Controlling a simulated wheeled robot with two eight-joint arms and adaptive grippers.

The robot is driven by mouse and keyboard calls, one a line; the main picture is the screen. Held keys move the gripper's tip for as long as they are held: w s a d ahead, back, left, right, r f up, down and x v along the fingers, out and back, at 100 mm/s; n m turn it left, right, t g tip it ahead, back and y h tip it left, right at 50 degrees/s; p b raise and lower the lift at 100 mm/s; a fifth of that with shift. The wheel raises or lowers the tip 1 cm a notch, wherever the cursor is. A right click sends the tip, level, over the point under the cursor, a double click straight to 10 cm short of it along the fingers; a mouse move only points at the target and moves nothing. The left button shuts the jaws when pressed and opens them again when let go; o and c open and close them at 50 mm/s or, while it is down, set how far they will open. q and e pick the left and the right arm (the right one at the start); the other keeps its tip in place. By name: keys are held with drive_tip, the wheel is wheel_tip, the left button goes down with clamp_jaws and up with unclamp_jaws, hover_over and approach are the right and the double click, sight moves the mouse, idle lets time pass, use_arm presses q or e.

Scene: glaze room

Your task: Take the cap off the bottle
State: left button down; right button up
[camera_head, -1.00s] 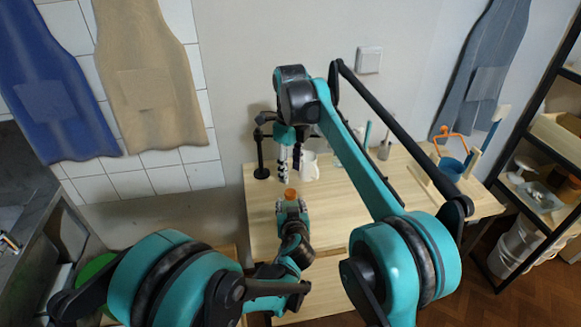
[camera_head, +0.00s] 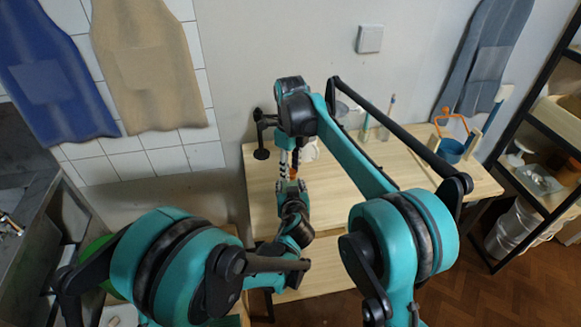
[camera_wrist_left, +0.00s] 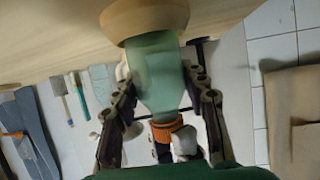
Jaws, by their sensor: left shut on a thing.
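The bottle (camera_wrist_left: 157,75) is pale green and see-through in the left wrist view, which is upside down. Its orange cap (camera_wrist_left: 166,130) is on the neck, and a tan round piece (camera_wrist_left: 145,17) is at its other end. My left gripper (camera_wrist_left: 165,95) is shut on the bottle, one finger on each side. In the head view the left gripper (camera_head: 291,187) hides most of the bottle; the cap shows as a bit of orange (camera_head: 294,173). My right gripper (camera_head: 289,164) points down directly over the cap, fingers apart. Whether they touch the cap is unclear.
The wooden table (camera_head: 390,180) has clear room at its middle and right. A white mug (camera_head: 310,151) is partly hidden behind my right gripper. A blue cup (camera_head: 451,150) and an orange-handled tool stand at the right. A dark stand (camera_head: 261,140) is at the back left.

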clamp_jaws()
